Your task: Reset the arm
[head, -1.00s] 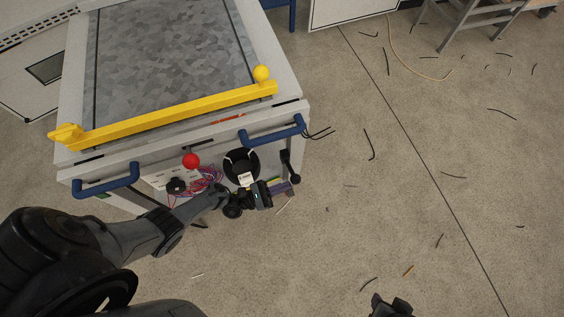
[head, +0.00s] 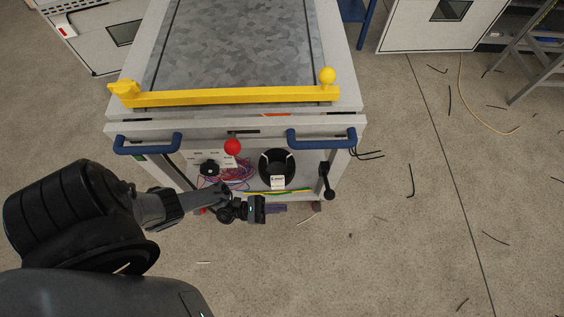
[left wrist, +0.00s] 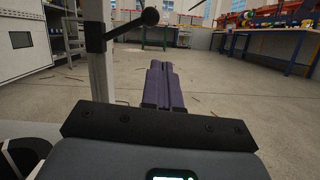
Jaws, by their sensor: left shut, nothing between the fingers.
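My left arm comes in from the left in the head view. My left gripper (head: 280,208) is in front of the lower front of a grey cabinet (head: 345,140), below its blue handles. In the left wrist view its two purple fingers (left wrist: 163,84) lie side by side, shut and empty, over open floor. My right gripper is in neither view.
The cabinet carries a yellow bar (head: 235,97), blue handles (head: 322,138), a red knob (head: 232,147), a black round part (head: 277,167) and a black lever (head: 327,182). The floor (head: 400,240) to the right is mostly clear, with scattered wire scraps.

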